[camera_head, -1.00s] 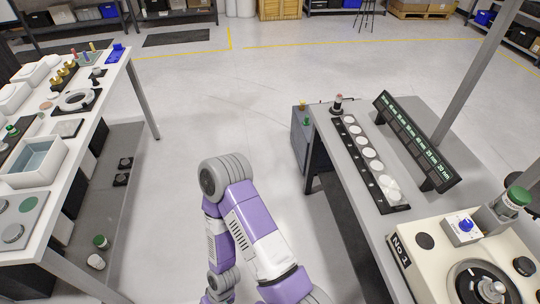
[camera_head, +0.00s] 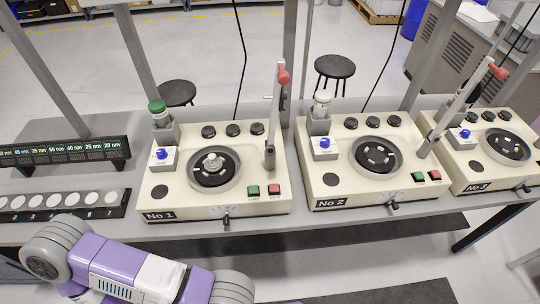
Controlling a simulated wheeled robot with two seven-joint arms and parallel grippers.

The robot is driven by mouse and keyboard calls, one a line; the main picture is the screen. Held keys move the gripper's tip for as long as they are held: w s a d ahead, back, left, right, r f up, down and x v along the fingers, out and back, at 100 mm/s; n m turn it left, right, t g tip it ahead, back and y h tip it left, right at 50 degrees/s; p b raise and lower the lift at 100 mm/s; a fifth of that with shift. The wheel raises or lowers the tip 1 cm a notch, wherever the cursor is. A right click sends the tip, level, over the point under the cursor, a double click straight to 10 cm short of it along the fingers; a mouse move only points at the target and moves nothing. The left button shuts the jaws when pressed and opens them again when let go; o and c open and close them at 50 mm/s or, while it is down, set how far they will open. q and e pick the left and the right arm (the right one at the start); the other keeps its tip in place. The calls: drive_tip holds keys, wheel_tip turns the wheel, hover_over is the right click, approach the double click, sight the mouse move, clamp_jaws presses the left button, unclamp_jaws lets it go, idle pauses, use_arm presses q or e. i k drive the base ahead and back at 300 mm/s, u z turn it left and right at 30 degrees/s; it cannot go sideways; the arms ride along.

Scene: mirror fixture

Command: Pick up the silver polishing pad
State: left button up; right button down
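I cannot pick out a silver polishing pad for certain. A row of pale silvery discs (camera_head: 69,199) lies in a black tray (camera_head: 120,211) at the left. Machine No 1 (camera_head: 182,208) has a silver metal knob-like part (camera_head: 211,162) at the middle of its dark round plate. Machine No 2 (camera_head: 345,198) and machine No 3 (camera_head: 462,181) have dark round plates with light marks. A purple and white link of my own arm crosses the lower left. Neither gripper shows.
The machines stand in a row on a grey bench. A green-capped container (camera_head: 158,111) and a white-capped one (camera_head: 322,98) stand on machines 1 and 2. Red-tipped levers (camera_head: 283,76) rise beside the plates. A display bar (camera_head: 65,152) stands left. Two black stools (camera_head: 335,67) are behind.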

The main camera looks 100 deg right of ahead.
sight(213, 163)
drive_tip(key=u, duration=5.65)
drive_tip(key=k, duration=1.6)
drive_tip(key=u, duration=1.55)
